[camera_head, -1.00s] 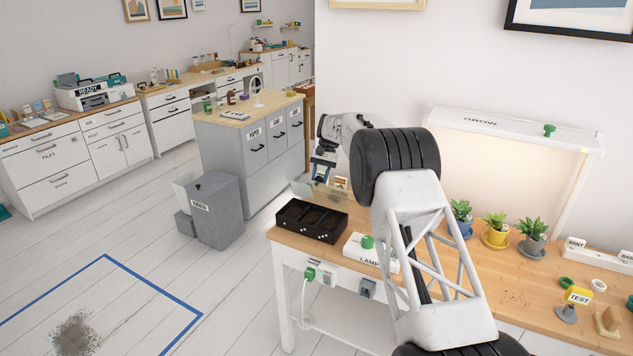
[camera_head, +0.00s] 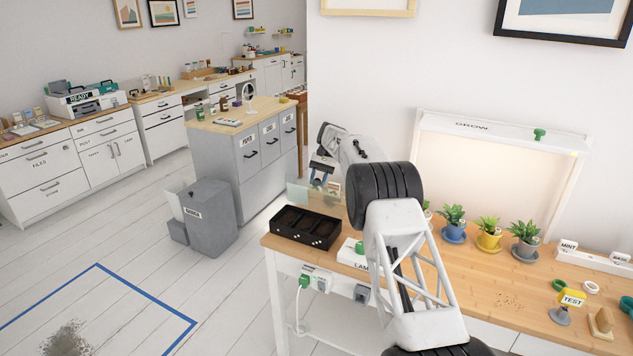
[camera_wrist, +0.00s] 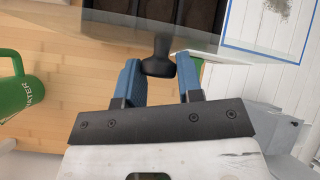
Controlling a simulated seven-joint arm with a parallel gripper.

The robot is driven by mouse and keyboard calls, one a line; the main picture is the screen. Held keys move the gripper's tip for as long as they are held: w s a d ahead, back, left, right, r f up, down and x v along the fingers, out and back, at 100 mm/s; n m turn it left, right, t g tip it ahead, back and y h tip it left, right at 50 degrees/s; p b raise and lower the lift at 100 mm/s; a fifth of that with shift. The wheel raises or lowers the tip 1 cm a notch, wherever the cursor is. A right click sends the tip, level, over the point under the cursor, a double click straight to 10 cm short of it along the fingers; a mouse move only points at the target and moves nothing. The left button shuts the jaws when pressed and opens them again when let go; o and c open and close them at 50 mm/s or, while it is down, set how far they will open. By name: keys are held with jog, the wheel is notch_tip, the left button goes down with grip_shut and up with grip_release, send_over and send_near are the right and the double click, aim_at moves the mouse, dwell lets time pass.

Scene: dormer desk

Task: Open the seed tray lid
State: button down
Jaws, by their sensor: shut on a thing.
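The seed tray (camera_head: 325,236) is a black box with dark compartments near the desk's left end. It also shows at the top of the wrist view (camera_wrist: 186,24). Its lid (camera_head: 297,191) is a clear panel that stands raised at the tray's far side in the head view. In the wrist view the lid crosses the top and has a black knob (camera_wrist: 159,57). My gripper (camera_wrist: 160,78) has blue fingers, one on each side of the knob, shut on it. In the head view my gripper (camera_head: 318,184) is small, beside the lid, with contact details hard to see.
A white lamp switch box (camera_head: 352,253) sits just right of the tray. Potted plants (camera_head: 489,235) line the desk's back. Bare wood (camera_head: 470,285) shows in front of them.

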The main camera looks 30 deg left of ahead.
jog(key=shift+w+d+f+g, duration=0.2)
jog(key=shift+w+d+f, duration=0.05)
jog(key=shift+f, duration=0.15)
jog(key=shift+w+d+f+g, duration=0.2)
jog(key=shift+f, duration=0.2)
jog(key=shift+w+f, duration=0.15)
jog(key=c, duration=1)
grip_release()
jog(key=shift+d, duration=0.1)
jog(key=shift+o, duration=1.1)
jog(key=shift+a+r, duration=0.35)
jog(key=shift+r, duration=0.15)
